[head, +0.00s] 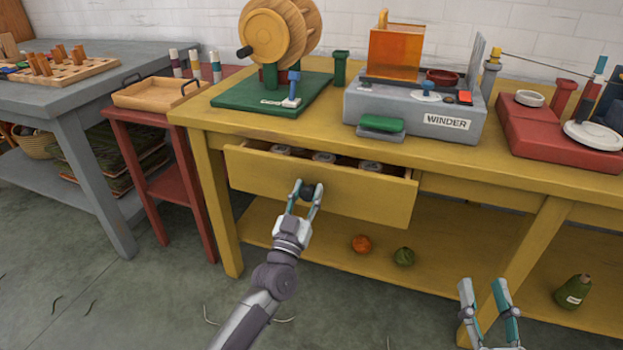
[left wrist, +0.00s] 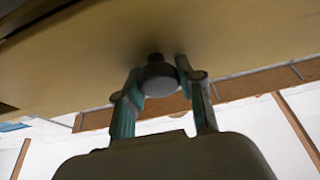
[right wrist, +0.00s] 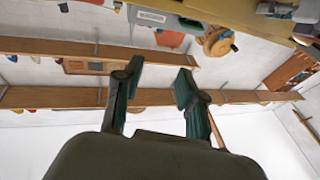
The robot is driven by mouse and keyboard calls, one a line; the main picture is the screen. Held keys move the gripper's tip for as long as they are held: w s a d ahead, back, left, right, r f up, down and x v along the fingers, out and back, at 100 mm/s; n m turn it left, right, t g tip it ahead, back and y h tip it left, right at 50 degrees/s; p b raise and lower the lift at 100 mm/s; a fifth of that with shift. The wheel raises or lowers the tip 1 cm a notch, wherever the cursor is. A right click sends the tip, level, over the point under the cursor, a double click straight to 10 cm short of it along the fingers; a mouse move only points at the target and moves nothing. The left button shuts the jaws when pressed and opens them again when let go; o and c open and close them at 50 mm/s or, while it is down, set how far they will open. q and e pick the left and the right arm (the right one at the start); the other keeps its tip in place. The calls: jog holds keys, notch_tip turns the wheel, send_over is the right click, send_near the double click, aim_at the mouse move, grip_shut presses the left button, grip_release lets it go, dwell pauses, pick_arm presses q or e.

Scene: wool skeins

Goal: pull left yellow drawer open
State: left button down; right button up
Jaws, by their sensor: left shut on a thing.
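The left yellow drawer (head: 270,175) stands partly pulled out under the yellow table top, with several round-topped things visible inside it. Its dark round knob (head: 307,192) is at the middle of the drawer front. My left gripper (head: 306,190) is shut on the knob, a finger on each side. The left wrist view shows the knob (left wrist: 158,78) between the two fingers, with the drawer front (left wrist: 90,60) above. My right gripper (head: 488,290) is open and empty, low in front of the table's right part; its spread fingers also show in the right wrist view (right wrist: 155,85).
The yellow table (head: 330,128) carries a wooden-wheeled device on a green board (head: 240,105), a grey winder (head: 420,105) and a red device (head: 545,135). An orange ball (head: 361,243) and a green ball (head: 404,256) lie on the lower shelf. A red side table (head: 165,185) stands left.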

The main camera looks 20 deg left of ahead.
pick_arm(q)
jog(key=s+p, duration=0.1)
jog(key=s, duration=0.1)
jog(key=shift+s+r, duration=0.15)
jog(key=shift+s, duration=0.2)
pick_arm(e)
jog(key=s+d+f+g+h+p, duration=0.25)
jog(key=f+g, duration=0.55)
jog(key=f, duration=0.4)
jog(key=s+d+f+g+h+p, duration=0.1)
jog(key=s+d+f+g+p, duration=0.1)
jog(key=s+g, duration=0.35)
jog(key=s+d+f+g+h+p, duration=0.1)
jog(key=s+d+f+g+p, duration=0.2)
jog(key=s, duration=0.5)
pick_arm(q)
jog(key=s+p, duration=0.3)
jog(key=s, duration=1.9)
jog(key=shift+s+a, duration=0.15)
jog(key=shift+a, duration=0.3)
pick_arm(e)
notch_tip(320, 180, down, 14)
jog(key=w+g, duration=0.1)
jog(key=shift+a+r+m, duration=0.2)
jog(key=shift+a+m, duration=0.2)
